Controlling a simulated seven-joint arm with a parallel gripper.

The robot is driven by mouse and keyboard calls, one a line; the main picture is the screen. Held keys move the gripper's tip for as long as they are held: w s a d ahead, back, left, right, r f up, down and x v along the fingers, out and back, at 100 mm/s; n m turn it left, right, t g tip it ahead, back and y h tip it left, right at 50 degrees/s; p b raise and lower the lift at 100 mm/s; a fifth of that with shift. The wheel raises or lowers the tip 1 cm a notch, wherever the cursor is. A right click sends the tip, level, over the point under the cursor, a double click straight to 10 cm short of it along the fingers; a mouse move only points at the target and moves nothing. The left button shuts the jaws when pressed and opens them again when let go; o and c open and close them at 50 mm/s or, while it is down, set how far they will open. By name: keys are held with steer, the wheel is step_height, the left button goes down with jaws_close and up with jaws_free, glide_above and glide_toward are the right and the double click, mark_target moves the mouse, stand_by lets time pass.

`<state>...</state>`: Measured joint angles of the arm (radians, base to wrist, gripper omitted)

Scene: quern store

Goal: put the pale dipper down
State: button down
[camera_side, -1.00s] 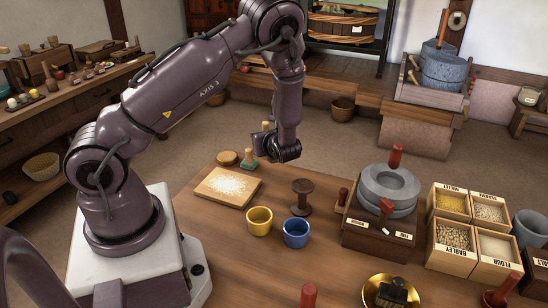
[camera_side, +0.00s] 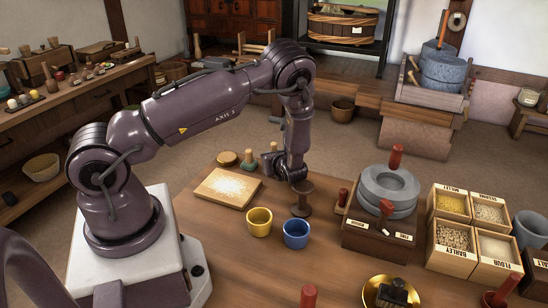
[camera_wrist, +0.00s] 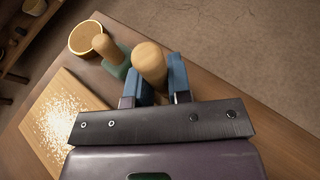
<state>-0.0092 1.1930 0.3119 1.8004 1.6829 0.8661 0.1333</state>
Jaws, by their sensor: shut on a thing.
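My gripper (camera_side: 271,160) is over the far edge of the work table. In the wrist view its two blue fingers (camera_wrist: 157,80) are shut on the pale dipper (camera_wrist: 149,60), of which I see a rounded pale wooden top. Its top also shows in the side view (camera_side: 273,146). The dipper's lower part is hidden by the fingers and my wrist, so I cannot tell whether it touches the table. A similar pale-handled piece with a green base (camera_side: 249,164) stands on the table just left of the gripper.
A floury board (camera_side: 228,187) and a round wooden lid (camera_side: 227,158) lie to the left. A dark spool (camera_side: 301,205) stands close in front of my wrist. A yellow cup (camera_side: 259,222), a blue cup (camera_side: 296,233) and a stone quern (camera_side: 389,185) stand nearer and to the right.

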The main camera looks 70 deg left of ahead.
steer(key=c, duration=1.1)
jaws_free()
steer(key=shift+o, duration=0.2)
